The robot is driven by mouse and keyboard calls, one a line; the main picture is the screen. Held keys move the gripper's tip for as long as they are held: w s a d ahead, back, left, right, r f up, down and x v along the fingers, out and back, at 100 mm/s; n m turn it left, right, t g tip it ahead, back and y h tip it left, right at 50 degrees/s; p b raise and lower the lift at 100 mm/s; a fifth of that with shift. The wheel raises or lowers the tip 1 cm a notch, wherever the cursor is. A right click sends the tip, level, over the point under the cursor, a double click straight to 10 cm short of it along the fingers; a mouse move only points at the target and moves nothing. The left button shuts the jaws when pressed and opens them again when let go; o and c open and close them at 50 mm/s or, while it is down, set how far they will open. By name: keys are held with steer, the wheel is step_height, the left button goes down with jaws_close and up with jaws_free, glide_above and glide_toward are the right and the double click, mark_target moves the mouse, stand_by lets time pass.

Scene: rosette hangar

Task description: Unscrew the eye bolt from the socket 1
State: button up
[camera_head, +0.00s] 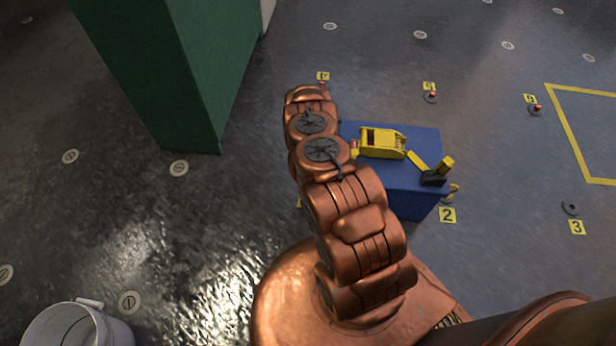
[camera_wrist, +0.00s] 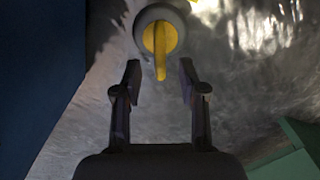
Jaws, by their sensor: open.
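In the wrist view a yellow eye bolt (camera_wrist: 160,55) stands in a round grey socket (camera_wrist: 146,14) in the floor, its ring seen nearly edge-on from above. My gripper (camera_wrist: 160,75) is open. The bolt shows in the gap between the two fingers, at and beyond their tips; no contact shows. I cannot tell the height between them. No number label is readable there. In the head view my arm hides my gripper and this socket; only a sliver of a yellow label (camera_head: 299,203) shows beside the arm.
A blue box (camera_head: 405,205) stands right of my arm, with a yellow tool (camera_head: 382,143) and a yellow-black device (camera_head: 434,175) on it. A green pillar (camera_head: 170,70) rises at upper left. Labelled sockets 2 (camera_head: 447,215) and 3 (camera_head: 571,208) lie right. A white bucket (camera_head: 75,327) stands lower left.

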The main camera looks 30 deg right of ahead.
steer(key=shift+f, duration=0.55)
steer(key=shift+f+b, duration=0.8)
steer(key=shift+f, duration=0.15)
steer(key=shift+c, duration=0.3)
jaws_close()
